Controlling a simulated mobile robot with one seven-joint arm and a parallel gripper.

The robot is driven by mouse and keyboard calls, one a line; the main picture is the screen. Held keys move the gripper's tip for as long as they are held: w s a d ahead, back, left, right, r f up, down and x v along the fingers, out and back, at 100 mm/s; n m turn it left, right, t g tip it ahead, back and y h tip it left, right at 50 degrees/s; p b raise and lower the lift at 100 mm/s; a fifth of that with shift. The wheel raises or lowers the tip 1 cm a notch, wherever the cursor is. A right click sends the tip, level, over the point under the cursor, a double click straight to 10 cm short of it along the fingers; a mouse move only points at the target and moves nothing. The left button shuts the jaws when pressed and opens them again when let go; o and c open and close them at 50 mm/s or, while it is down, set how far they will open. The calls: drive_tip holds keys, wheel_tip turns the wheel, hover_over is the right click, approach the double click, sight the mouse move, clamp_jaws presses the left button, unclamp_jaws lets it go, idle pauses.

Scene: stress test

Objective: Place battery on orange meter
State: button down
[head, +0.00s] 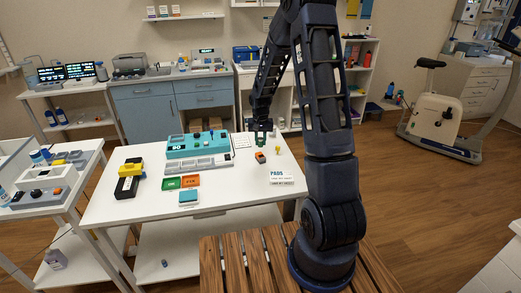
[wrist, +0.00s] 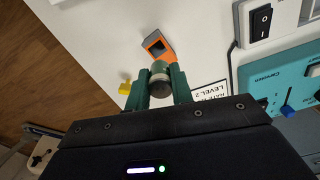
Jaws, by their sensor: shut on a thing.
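My gripper (head: 262,138) is over the right part of the white table, near its back edge. In the wrist view its green fingers (wrist: 161,84) are shut on a small dark cylinder with a silvery end, the battery (wrist: 159,68). The orange meter (head: 260,156) lies on the table just in front of my gripper. In the wrist view the orange meter (wrist: 158,43), with a dark screen, lies just beyond the fingertips. The battery looks apart from the meter, but its height above the table is hard to tell. In the head view the battery cannot be made out.
A small yellow object (head: 278,151) stands right of the meter. A teal device (head: 197,143) and a grey switch strip (head: 199,165) are to the left. Green and orange trays (head: 181,183) sit at the front middle.

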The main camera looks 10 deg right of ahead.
sight(260, 155)
drive_tip(key=shift+f, duration=2.5)
drive_tip(key=shift+f, duration=0.15)
drive_tip(key=c, duration=1.2)
unclamp_jaws()
drive_tip(key=shift+c, duration=0.2)
